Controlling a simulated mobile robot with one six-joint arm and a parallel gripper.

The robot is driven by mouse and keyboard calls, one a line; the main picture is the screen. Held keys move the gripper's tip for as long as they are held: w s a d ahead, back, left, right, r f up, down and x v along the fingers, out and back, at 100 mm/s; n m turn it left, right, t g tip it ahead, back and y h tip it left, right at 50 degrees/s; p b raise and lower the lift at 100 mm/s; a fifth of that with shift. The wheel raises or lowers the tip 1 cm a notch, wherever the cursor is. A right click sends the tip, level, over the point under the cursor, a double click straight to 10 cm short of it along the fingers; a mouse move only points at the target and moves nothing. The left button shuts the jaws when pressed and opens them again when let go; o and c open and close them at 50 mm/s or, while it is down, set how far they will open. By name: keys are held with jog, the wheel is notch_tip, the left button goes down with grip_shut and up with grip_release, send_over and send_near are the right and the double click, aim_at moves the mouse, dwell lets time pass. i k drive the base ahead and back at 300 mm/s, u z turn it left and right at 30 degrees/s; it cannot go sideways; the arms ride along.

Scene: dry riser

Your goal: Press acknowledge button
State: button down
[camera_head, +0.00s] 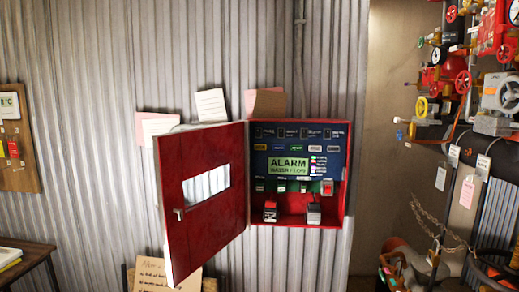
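A red alarm panel box (345,172) is mounted on the corrugated metal wall. Its red door (200,247) with a window stands open, swung to the left. Inside, a blue face (329,141) carries a green display (289,167) reading "ALARM" and a second line that looks like "WATER FLOW". Small coloured buttons or lamps (318,164) sit right of the display. A row of switches (281,187) lies below it, with a red one (327,187) at the right. The labels are too small to tell which is the acknowledge button. My gripper is not in view.
Pipes with valve wheels (464,82) and hanging tags crowd the right side. A wooden board (17,145) hangs at the left, above a dark table (25,262). A handwritten cardboard sign (167,277) stands below the door. The wall directly below the box looks clear.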

aim_at(257, 147)
jog(key=u, duration=0.25)
jog(key=i, duration=0.3)
jog(key=z, duration=0.65)
jog(key=k, duration=0.15)
jog(key=u, duration=2.6)
jog(key=i, duration=0.55)
